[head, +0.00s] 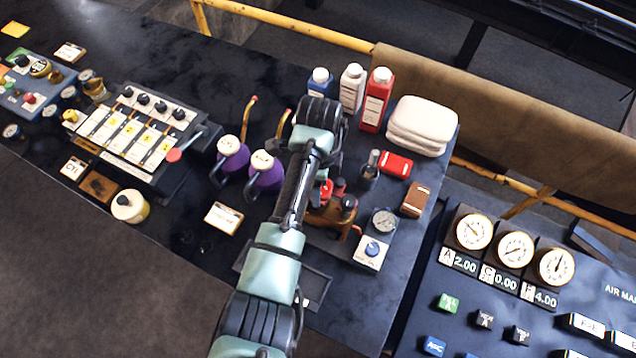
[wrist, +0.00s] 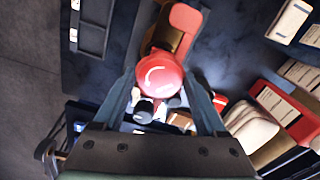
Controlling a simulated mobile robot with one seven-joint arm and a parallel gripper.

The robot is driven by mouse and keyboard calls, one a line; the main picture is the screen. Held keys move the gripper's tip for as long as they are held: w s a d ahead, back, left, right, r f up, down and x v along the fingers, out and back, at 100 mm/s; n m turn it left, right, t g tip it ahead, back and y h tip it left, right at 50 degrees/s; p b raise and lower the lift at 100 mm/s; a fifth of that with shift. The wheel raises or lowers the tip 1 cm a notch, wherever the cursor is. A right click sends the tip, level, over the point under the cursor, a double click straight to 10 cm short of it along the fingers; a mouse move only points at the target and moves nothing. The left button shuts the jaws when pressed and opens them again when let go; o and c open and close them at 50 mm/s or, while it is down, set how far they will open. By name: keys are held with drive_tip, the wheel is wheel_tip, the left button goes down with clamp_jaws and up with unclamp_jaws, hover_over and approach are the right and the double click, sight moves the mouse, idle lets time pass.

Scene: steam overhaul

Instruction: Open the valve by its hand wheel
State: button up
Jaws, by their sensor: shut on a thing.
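The red hand wheel (wrist: 160,76) is round, with a white curved arrow on its top. It sits between the two fingers of my gripper (wrist: 161,84) in the wrist view, and the gripper is shut on it. A brownish valve body with a red part (wrist: 184,20) shows beyond the wheel. In the head view, a bit of the red wheel (head: 326,192) and the brown valve body (head: 330,217) show beside my arm. My arm hides the fingers and much of the wheel there.
A gauge (head: 384,221) and a white block with a blue knob (head: 371,250) stand close right of the valve. Purple oil cans (head: 265,172) stand to the left. An empty dark tray (head: 318,284) is in front.

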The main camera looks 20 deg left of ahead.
drive_tip(key=shift+n, duration=0.3)
drive_tip(key=n+p, duration=0.1)
drive_tip(key=n, duration=0.2)
drive_tip(key=shift+r, duration=0.2)
drive_tip(key=n+p, duration=0.1)
drive_tip(key=n, duration=0.1)
drive_tip(key=shift+f+n, duration=0.15)
drive_tip(key=shift+n, duration=0.15)
drive_tip(key=shift+n+p, duration=0.3)
drive_tip(key=shift+n, duration=2.2)
clamp_jaws()
